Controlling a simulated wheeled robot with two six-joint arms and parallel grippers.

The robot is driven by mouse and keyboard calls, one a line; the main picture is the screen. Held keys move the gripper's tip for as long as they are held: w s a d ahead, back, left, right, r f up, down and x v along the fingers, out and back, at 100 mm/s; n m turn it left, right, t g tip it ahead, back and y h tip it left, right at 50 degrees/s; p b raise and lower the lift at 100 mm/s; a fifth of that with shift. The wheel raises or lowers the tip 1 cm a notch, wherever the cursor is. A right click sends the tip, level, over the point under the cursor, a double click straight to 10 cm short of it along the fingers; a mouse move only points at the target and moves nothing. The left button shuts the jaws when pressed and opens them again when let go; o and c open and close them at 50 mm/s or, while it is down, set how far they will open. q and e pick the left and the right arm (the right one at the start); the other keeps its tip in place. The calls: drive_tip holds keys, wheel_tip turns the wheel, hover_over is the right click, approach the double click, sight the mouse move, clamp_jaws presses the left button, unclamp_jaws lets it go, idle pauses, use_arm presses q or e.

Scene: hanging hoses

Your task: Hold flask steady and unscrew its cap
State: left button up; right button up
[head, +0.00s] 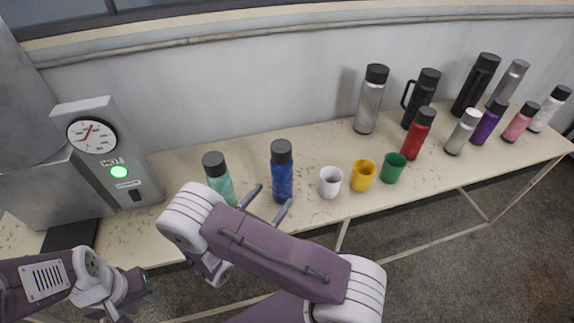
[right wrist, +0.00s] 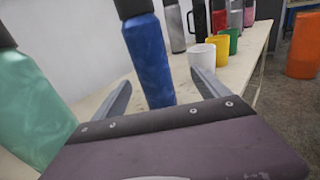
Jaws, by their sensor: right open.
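A blue flask (head: 282,182) with a dark cap stands upright near the table's front edge. A mint-green flask (head: 219,182) with a dark cap stands to its left. My right gripper (head: 268,203) is open, low in front of the blue flask. In the right wrist view the blue flask (right wrist: 150,62) rises between the open fingers (right wrist: 163,92), which hold nothing. The mint flask (right wrist: 30,110) stands left of them, its cap partly cut off. My left gripper (head: 138,293) is at the lower left, away from the flasks; I cannot tell its opening.
White (head: 330,182), yellow (head: 363,175) and green (head: 392,167) mugs stand right of the blue flask. A red flask (head: 420,134) and several other bottles are at the right. A gauge machine (head: 105,150) with a green light stands at the left. An orange object (right wrist: 303,45) is far right.

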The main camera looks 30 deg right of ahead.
sight(276, 184)
drive_tip(key=shift+w+a+r+n+t, duration=0.1)
drive_tip(key=shift+w+a+n+t, duration=0.2)
drive_tip(key=shift+a, duration=0.15)
drive_tip(key=p+x, duration=0.1)
drive_tip(key=x, duration=0.3)
drive_tip(key=shift+d, duration=0.1)
drive_tip(key=shift+w+d+p, duration=0.15)
drive_tip(key=shift+d+p, duration=0.05)
drive_tip(key=shift+p, duration=0.1)
drive_tip(key=p+x, duration=0.1)
drive_tip(key=x, duration=0.3)
drive_tip(key=shift+w+a+r+p, duration=0.1)
drive_tip(key=shift+r+p, duration=0.1)
drive_tip(key=shift+p, duration=0.1)
drive_tip(key=shift+w+d+f, duration=0.2)
drive_tip(key=shift+d, duration=0.15)
drive_tip(key=shift+s+a+r, duration=0.1)
drive_tip(key=shift+a, duration=0.1)
drive_tip(key=c, duration=1)
drive_tip(key=shift+d, duration=0.1)
drive_tip(key=c, duration=0.8)
